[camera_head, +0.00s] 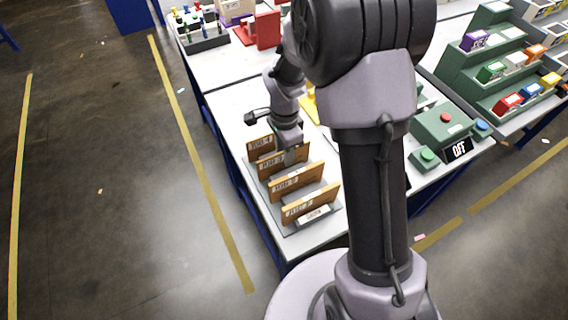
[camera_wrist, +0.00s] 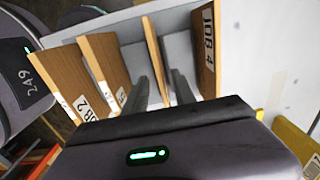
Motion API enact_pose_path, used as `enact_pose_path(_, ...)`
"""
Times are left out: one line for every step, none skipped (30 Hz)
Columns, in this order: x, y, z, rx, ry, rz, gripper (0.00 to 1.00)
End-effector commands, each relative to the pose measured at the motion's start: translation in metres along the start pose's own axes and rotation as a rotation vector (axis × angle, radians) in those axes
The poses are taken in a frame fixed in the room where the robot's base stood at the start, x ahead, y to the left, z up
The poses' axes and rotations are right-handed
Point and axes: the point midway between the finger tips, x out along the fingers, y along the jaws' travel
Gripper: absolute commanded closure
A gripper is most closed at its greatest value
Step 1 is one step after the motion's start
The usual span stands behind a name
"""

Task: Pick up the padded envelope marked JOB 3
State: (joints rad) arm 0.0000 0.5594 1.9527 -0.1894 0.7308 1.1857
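The padded envelope marked JOB 3 (camera_head: 290,158) is brown and stands on edge in a grey rack (camera_head: 327,221), third from the front. My gripper (camera_head: 287,141) is over the back part of the rack, at this envelope, and partly hides it. In the wrist view my gripper's two dark fingers (camera_wrist: 161,90) are apart.
The JOB 2 envelope (camera_head: 297,182) and the front envelope (camera_head: 310,203) stand nearer in the same rack. A machine with an OFF sign (camera_head: 459,149) is to the right. A red object (camera_head: 266,30) and a pen holder (camera_head: 203,38) are behind. The white table's left edge is close to the rack.

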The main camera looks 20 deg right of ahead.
Motion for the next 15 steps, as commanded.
enact_pose_path(0.018, 0.0, 0.0, 0.0, 0.0, 0.002, 0.68)
enact_pose_path(0.024, -0.001, 0.0, 0.0, -0.001, 0.002, 0.68)
enact_pose_path(0.031, 0.0, 0.0, 0.0, -0.002, 0.002, 0.68)
enact_pose_path(0.035, 0.0, 0.0, 0.001, -0.002, 0.002, 0.68)
enact_pose_path(0.036, -0.001, 0.0, 0.0, -0.002, 0.001, 0.68)
enact_pose_path(0.036, -0.001, 0.0, 0.0, -0.002, 0.0, 0.68)
enact_pose_path(0.035, -0.001, 0.0, 0.0, -0.002, -0.001, 0.68)
enact_pose_path(0.034, -0.001, 0.0, 0.0, -0.002, -0.001, 0.68)
enact_pose_path(0.034, -0.001, 0.0, 0.0, -0.002, -0.001, 0.68)
enact_pose_path(0.034, -0.001, 0.0, 0.0, -0.002, -0.001, 0.68)
enact_pose_path(0.034, -0.001, 0.0, 0.0, -0.002, -0.001, 0.72)
enact_pose_path(0.033, -0.001, 0.0, 0.0, -0.002, -0.001, 0.8)
enact_pose_path(0.033, -0.001, 0.0, 0.0, -0.002, 0.0, 0.86)
enact_pose_path(0.033, -0.001, 0.0, 0.0, -0.002, 0.0, 0.92)
enact_pose_path(0.033, -0.001, 0.0, 0.0, -0.002, 0.0, 1.0)
